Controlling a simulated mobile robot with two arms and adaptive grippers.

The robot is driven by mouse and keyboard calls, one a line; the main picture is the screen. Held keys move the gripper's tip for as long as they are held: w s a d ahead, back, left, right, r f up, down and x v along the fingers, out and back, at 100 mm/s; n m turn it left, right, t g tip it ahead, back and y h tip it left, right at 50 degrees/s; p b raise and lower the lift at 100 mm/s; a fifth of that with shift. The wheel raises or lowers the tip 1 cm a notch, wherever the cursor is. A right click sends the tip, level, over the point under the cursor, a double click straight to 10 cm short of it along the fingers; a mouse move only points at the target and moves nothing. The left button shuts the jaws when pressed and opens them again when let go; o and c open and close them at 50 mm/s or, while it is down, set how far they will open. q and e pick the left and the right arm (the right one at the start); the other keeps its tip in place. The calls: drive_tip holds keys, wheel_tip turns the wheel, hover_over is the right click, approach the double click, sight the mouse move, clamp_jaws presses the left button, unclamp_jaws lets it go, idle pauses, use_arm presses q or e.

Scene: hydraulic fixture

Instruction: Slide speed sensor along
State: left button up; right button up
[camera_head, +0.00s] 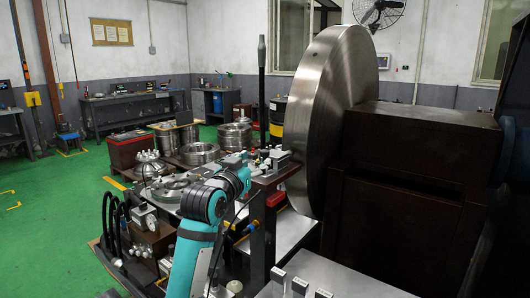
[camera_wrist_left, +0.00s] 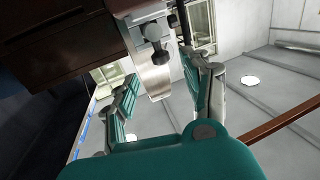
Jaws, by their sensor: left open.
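The speed sensor is probably the small grey and dark rounded part (camera_wrist_left: 155,38) on a metal mount (camera_wrist_left: 152,78) in the left wrist view, though I cannot be sure of its identity. My left gripper (camera_wrist_left: 160,78) is open, with one teal-padded finger on each side of the metal mount. I cannot tell whether either finger touches it. In the head view my left gripper (camera_head: 259,160) is at the small metal fittings (camera_head: 276,157) beside the large disc, where the sensor is too small to make out. My right gripper is not in view.
A large upright steel disc (camera_head: 325,110) and a dark machine housing (camera_head: 415,150) stand close to the right. Gauges and hoses (camera_head: 140,225) are at lower left. Stacked metal rings (camera_head: 235,136) stand behind. The green floor (camera_head: 50,215) is clear at the left.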

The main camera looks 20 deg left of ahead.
sight(263, 155)
use_arm(q)
drive_tip(key=w, duration=0.5)
drive_tip(key=w+p, duration=0.1)
drive_tip(key=w, duration=0.2)
drive_tip(key=shift+d, duration=0.3)
clamp_jaws()
